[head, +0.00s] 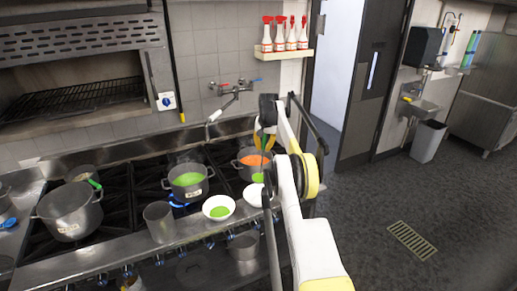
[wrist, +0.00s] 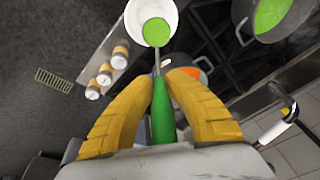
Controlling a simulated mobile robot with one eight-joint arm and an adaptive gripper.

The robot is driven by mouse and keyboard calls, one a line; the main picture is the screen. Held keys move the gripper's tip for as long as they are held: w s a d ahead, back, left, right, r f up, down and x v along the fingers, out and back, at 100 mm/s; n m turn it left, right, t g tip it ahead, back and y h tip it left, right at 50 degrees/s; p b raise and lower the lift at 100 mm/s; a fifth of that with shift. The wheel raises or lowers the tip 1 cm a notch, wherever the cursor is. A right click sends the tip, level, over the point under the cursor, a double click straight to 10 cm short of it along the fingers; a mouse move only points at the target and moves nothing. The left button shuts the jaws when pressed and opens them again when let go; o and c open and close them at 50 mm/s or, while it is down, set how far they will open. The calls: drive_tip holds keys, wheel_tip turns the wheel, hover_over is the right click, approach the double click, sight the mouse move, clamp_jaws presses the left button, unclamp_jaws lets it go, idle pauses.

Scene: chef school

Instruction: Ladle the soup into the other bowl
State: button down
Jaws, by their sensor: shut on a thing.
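My gripper (head: 264,140) is shut on the green handle of the ladle (wrist: 163,118), between its yellow fingers in the wrist view (wrist: 168,88). The ladle's round cup (wrist: 156,32), full of green soup, is over an empty-looking white bowl (wrist: 133,22). In the head view the cup (head: 258,178) shows just above this bowl (head: 253,197), partly behind my arm. Another white bowl (head: 219,207) to its left holds some green soup. A pot of green soup (head: 187,180) stands behind the bowls on the stove. I cannot tell whether the cup touches the bowl.
A pot of orange soup (head: 246,172) stands behind the ladle. A large steel pot (head: 71,211) and a steel canister (head: 159,222) stand to the left. A tap (head: 232,90) juts from the wall. Several small jars (wrist: 104,75) line the counter edge in the wrist view.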

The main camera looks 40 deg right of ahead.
drive_tip(key=shift+s+f+b, duration=0.15)
drive_tip(key=shift+f+b, duration=0.3)
drive_tip(key=shift+b, duration=0.75)
drive_tip(key=shift+s+a+f+t+b, duration=0.2)
drive_tip(key=shift+s+t+b, duration=0.15)
drive_tip(key=shift+b, duration=0.85)
drive_tip(key=s+a+f+t+h+b, duration=0.65)
drive_tip(key=s+f+t+b, duration=0.7)
drive_tip(key=b, duration=1.35)
wheel_tip(320, 180, down, 9)
drive_tip(key=s+a+t+h+b, duration=0.1)
drive_tip(key=t+b, duration=0.3)
drive_tip(key=b, duration=0.4)
drive_tip(key=shift+s+a+h, duration=0.25)
drive_tip(key=shift+s+h, duration=0.5)
